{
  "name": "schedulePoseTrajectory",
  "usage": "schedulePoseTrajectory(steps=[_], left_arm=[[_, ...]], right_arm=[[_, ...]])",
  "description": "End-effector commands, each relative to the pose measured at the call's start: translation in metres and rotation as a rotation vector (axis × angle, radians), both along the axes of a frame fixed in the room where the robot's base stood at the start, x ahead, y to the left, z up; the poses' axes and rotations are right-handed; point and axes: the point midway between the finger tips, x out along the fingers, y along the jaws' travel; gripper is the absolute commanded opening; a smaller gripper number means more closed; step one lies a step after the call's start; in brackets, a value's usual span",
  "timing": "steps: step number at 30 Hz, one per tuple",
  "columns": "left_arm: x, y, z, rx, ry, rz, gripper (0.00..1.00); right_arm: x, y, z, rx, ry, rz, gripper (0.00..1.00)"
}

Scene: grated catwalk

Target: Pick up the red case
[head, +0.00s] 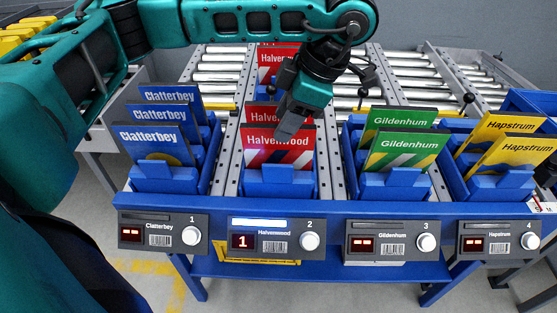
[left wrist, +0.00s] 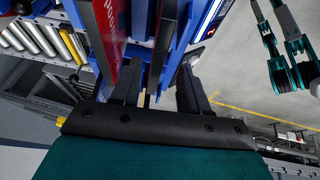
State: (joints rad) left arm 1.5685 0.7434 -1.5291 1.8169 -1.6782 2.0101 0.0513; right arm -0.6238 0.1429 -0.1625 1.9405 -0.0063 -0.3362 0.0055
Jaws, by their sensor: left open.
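The red case (head: 266,153), labelled Halvenwood, stands tilted back at the front of lane 2, in a blue holder. More red cases stand behind it, one close behind (head: 258,112) and others farther back (head: 272,65). My left gripper (head: 288,128) comes down from above over the front red case and hides part of it. In the left wrist view its two dark fingers (left wrist: 160,88) are apart, with thin case edges between and ahead of them; a red face (left wrist: 112,25) shows at upper left. I cannot tell whether the fingers touch a case.
Blue Clatterbey cases (head: 152,140) stand left, green Gildenhum cases (head: 402,150) and yellow Hapstrum cases (head: 510,150) right. Below, a blue rail holds label panels; panel 2 (head: 275,241) is lit and shows 1. Teal arm parts (left wrist: 290,60) show in the left wrist view.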

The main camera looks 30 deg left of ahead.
Motion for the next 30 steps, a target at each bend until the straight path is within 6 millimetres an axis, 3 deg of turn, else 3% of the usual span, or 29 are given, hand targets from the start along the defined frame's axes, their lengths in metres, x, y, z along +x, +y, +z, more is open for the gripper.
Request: schedulePoseTrajectory(steps=[12,30], left_arm=[[-0.003,0.024,-0.044,0.0,0.0,0.001,0.45],[-0.003,0.024,-0.05,-0.001,0.0,0.001,0.45]], right_arm=[[-0.001,0.0,0.001,0.0,0.002,0.001,0.43],[-0.001,0.0,-0.002,0.0,0.002,0.001,0.43]])
